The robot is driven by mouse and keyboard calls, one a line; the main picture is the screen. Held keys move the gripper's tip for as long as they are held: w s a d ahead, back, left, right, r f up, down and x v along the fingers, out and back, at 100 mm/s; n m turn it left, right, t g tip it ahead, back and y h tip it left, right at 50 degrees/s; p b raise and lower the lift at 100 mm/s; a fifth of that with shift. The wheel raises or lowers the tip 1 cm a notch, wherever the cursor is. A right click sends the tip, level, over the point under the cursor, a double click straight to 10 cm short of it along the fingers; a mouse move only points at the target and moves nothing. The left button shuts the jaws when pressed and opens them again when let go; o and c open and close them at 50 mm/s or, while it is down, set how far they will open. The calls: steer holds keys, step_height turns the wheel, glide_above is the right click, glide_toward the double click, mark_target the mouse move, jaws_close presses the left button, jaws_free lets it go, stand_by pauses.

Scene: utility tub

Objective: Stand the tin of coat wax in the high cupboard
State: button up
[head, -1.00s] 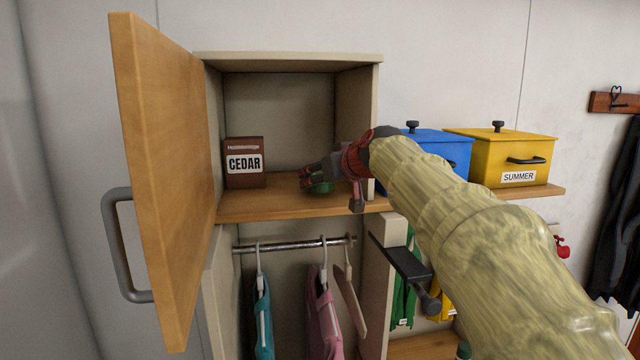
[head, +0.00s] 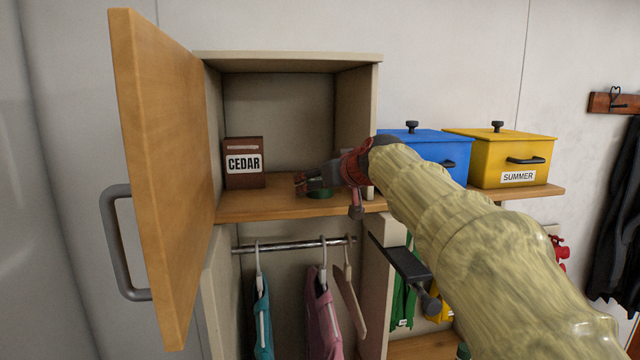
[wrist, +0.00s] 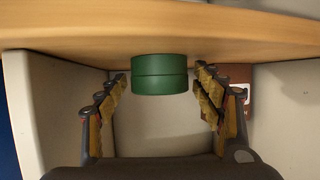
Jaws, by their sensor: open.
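The tin of coat wax, a round green tin (head: 320,192), stands upright on the wooden shelf floor of the open high cupboard (head: 290,62), towards its right side. In the wrist view, which looks upside down, the green tin (wrist: 159,76) rests against the shelf board. My gripper (head: 312,184) reaches into the cupboard from the right. In the wrist view my gripper (wrist: 163,84) is open, with one finger on each side of the tin and a gap on both sides. The fingers partly hide the tin in the head view.
The wooden door (head: 160,180) is swung open at left. The cupboard's right wall is close to my wrist. Blue (head: 425,150) and yellow (head: 515,155) bins stand to the right. Clothes hang below.

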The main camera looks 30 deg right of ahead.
steer(key=shift+r, duration=0.1)
steer(key=shift+s+r, duration=0.2)
steer(key=shift+s, duration=0.05)
steer(key=b+v, duration=0.1)
steer(key=v, duration=1)
steer(key=shift+s, duration=0.25)
